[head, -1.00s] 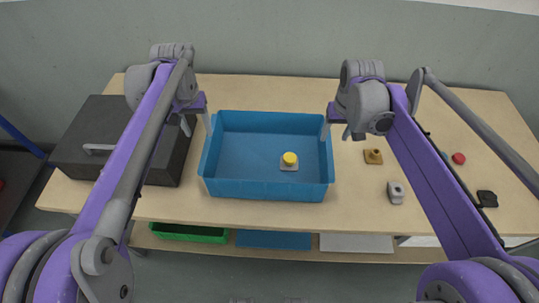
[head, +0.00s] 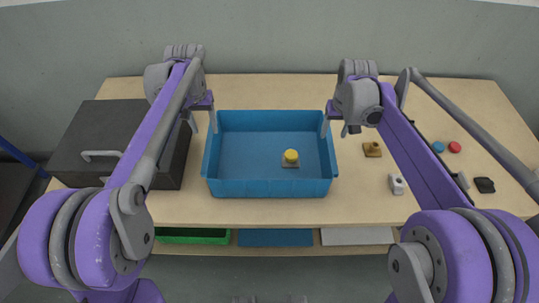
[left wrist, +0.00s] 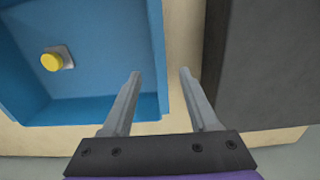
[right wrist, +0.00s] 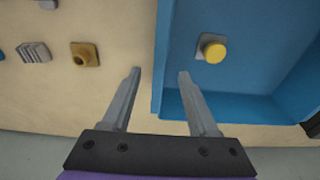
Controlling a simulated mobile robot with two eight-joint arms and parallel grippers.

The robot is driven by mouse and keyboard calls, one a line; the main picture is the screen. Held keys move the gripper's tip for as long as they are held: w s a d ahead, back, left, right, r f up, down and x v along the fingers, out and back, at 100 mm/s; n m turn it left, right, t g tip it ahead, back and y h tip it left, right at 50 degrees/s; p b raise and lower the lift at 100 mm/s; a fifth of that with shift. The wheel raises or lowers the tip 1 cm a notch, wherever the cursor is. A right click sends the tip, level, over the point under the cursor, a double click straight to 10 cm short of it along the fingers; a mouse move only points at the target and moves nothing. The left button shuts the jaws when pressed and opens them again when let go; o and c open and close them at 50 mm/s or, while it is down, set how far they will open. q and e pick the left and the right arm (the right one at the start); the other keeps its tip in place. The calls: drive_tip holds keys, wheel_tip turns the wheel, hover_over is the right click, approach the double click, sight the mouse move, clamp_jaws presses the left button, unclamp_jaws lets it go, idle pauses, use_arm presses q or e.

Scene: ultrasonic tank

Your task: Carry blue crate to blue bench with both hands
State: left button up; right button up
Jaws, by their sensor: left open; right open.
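The blue crate (head: 270,188) stands on the wooden table, with a yellow-topped round piece on a grey base (head: 290,157) inside. My left gripper (head: 202,121) is open at the crate's left side. In the left wrist view its fingers (left wrist: 160,74) lie either side of the crate wall (left wrist: 157,50). My right gripper (head: 335,127) is open at the right side. In the right wrist view its fingers (right wrist: 160,73) likewise lie either side of a wall. How far the fingers reach down is unclear. No blue bench is clearly recognisable.
A dark box with a handle (head: 105,122) stands close left of the crate. A brass-coloured part (head: 372,149), a grey part (head: 396,184) and small red (head: 454,147) and blue discs lie to the right. A green tray (head: 190,236) sits below. A blue bar (head: 20,155) shows far left.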

sight(209, 141)
use_arm(q)
wheel_tip(209, 141, down, 8)
drive_tip(key=shift+r, duration=0.2)
use_arm(e)
drive_tip(key=f, duration=0.5)
drive_tip(key=w+f, duration=0.1)
drive_tip(key=f, duration=0.1)
drive_tip(key=shift+f, duration=0.3)
use_arm(q)
clamp_jaws()
use_arm(e)
clamp_jaws()
